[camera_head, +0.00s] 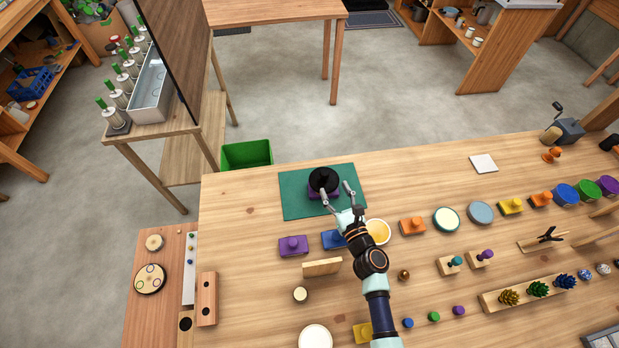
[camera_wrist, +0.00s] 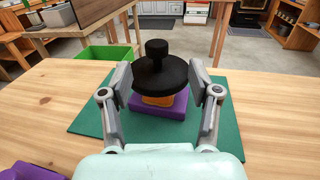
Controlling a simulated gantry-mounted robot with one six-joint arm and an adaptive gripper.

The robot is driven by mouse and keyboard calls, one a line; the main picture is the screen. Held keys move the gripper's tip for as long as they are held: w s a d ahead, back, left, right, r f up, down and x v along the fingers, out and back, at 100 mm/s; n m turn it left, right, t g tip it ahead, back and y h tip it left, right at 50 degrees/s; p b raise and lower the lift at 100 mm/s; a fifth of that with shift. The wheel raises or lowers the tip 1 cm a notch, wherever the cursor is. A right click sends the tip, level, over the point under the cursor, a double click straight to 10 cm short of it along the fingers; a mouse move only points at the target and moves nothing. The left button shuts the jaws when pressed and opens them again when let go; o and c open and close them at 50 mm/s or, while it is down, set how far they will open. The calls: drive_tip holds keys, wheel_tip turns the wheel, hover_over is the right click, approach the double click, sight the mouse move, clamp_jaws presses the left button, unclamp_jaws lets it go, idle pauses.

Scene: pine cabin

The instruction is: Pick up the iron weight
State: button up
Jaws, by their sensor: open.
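The iron weight (camera_head: 324,180) is a black disc with a knob on top. It sits above an orange piece and a purple block on the green mat (camera_head: 291,203). In the wrist view the weight (camera_wrist: 160,77) is centred, with the orange piece (camera_wrist: 158,100) and the purple block (camera_wrist: 172,110) under it. My gripper (camera_head: 336,191) is open, with one finger on each side of the weight. In the wrist view the fingertips (camera_wrist: 160,84) stand left and right of the disc, close to its rim. I cannot tell whether either finger touches it.
A purple block (camera_head: 293,245) and a blue block (camera_head: 333,239) lie near the mat's front edge. A yellow-topped round dish (camera_head: 377,231) is right of my gripper. A green bin (camera_head: 246,154) stands beyond the table. The table left of the mat is clear.

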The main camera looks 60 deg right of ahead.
sight(327, 176)
drive_tip(key=b+x, duration=0.1)
drive_tip(key=x, duration=0.6)
drive_tip(key=shift+w+r, duration=0.15)
drive_tip(key=shift+w, duration=0.25)
drive_tip(key=shift+c, duration=0.2)
clamp_jaws()
drive_tip(key=shift+r, duration=0.2)
